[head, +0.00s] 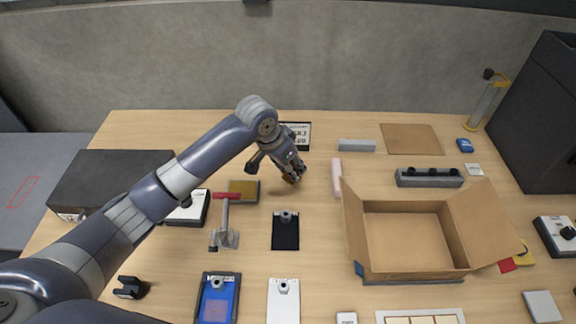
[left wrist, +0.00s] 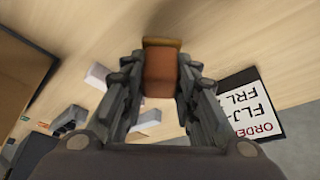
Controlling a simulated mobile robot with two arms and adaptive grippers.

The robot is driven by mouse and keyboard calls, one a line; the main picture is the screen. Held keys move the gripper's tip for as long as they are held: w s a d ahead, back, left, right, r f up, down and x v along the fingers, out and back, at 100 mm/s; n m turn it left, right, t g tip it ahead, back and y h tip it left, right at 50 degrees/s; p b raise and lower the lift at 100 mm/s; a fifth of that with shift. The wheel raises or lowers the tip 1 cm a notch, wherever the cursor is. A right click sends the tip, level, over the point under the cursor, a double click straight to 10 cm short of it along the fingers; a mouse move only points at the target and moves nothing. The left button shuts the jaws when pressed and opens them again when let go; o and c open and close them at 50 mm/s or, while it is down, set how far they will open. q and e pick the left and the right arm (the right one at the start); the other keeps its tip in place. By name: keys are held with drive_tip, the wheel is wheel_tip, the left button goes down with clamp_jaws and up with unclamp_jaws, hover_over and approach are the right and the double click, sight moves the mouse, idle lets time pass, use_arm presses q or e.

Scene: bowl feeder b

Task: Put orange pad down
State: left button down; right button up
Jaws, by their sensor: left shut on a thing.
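The orange pad (left wrist: 160,72) shows in the left wrist view, clamped between the two fingers of my left gripper (left wrist: 158,88). Its face is orange-brown with a yellowish far edge. In the head view my left gripper (head: 295,174) points down over the back middle of the table, and only a small orange bit of the pad (head: 288,179) shows under the fingers. I cannot tell whether the pad touches the table. My right gripper is not in view.
An open cardboard box (head: 405,236) stands at the right. A pink bar (head: 337,177) lies just right of the gripper, with an order sign (head: 297,135) behind. A black clipboard (head: 285,232) lies in front. A yellow-brown block (head: 244,190) is to the left. Bare wood surrounds the gripper.

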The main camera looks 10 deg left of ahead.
use_arm(q)
drive_tip(key=shift+w+a+f, duration=0.1)
drive_tip(key=shift+w+a, duration=0.25)
drive_tip(key=shift+w, duration=0.3)
drive_tip(key=shift+w+a+f, duration=0.1)
drive_tip(key=shift+w+a, duration=0.2)
drive_tip(key=shift+w, duration=0.3)
drive_tip(key=shift+f+p, duration=0.55)
drive_tip(key=shift+f, duration=1.15)
drive_tip(key=shift+f, duration=0.1)
drive_tip(key=c, duration=1.2)
unclamp_jaws()
drive_tip(key=shift+c, duration=0.2)
drive_tip(key=v, duration=1.2)
drive_tip(key=shift+b, duration=0.45)
